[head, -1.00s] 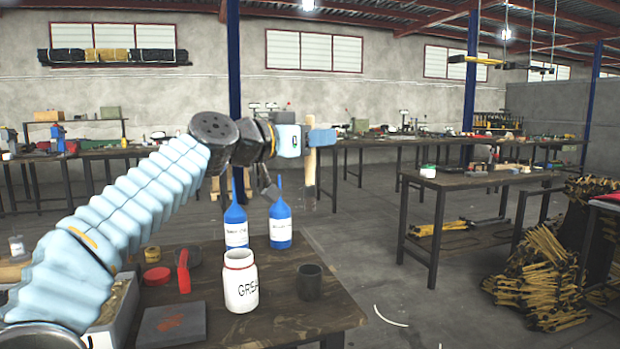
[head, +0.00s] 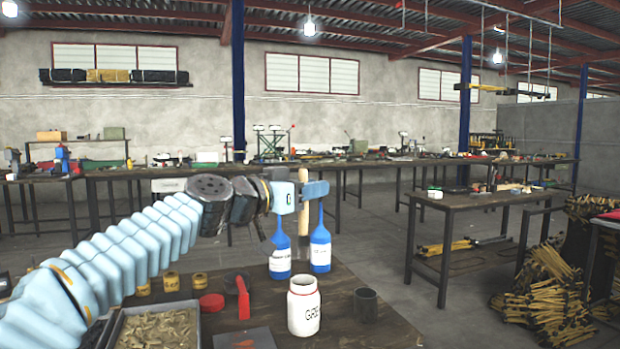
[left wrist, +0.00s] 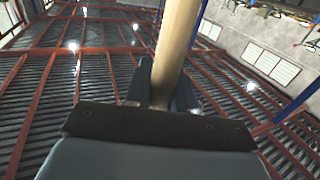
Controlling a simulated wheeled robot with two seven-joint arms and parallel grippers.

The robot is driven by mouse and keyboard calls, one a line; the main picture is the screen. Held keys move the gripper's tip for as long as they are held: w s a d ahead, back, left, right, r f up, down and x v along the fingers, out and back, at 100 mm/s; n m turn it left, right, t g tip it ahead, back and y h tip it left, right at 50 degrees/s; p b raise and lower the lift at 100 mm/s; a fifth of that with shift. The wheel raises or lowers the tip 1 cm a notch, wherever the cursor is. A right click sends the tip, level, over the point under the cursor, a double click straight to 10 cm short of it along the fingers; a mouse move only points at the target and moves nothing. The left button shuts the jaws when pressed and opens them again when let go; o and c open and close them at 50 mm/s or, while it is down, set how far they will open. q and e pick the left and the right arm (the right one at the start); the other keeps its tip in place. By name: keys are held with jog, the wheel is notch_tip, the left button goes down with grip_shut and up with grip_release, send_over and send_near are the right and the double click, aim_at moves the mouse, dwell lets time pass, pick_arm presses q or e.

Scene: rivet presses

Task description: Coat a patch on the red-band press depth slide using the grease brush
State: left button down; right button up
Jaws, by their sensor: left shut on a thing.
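My left gripper (head: 304,189) is shut on the wooden handle of the grease brush (head: 303,222). The brush is held upright in the air, in front of the blue bottles. In the left wrist view the pale handle (left wrist: 176,45) runs up from between the fingers (left wrist: 160,88). The brush's lower end is hard to make out. A white jar with a partly visible "GREA" label (head: 304,307) stands on the near table below the gripper. I cannot make out the red-band press or its depth slide. My right gripper is not in view.
Two blue bottles (head: 320,250), a dark cup (head: 365,304), a red lid (head: 211,303) and a tray of brass-coloured pieces (head: 160,332) are on the near table. Another table (head: 482,198) stands to the right. Open floor lies between them.

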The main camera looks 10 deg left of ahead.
pick_arm(q)
notch_tip(320, 180, down, 5)
jog(key=b, duration=0.4)
jog(key=shift+f+b, duration=0.4)
jog(key=shift+f, duration=0.15)
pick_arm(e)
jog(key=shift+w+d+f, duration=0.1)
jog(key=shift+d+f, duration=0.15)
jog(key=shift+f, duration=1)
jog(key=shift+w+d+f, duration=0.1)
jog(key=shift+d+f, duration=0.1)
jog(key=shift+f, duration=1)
pick_arm(q)
jog(key=shift+f+b, duration=0.75)
jog(key=shift+b, duration=0.15)
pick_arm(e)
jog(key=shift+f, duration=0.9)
pick_arm(q)
jog(key=shift+r, duration=0.1)
notch_tip(320, 180, up, 7)
jog(key=p, duration=0.6)
send_over(300, 229)
jog(key=x, duration=0.3)
jog(key=shift+a, duration=0.15)
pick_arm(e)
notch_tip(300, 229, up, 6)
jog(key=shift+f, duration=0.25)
pick_arm(q)
jog(key=shift+r, duration=0.1)
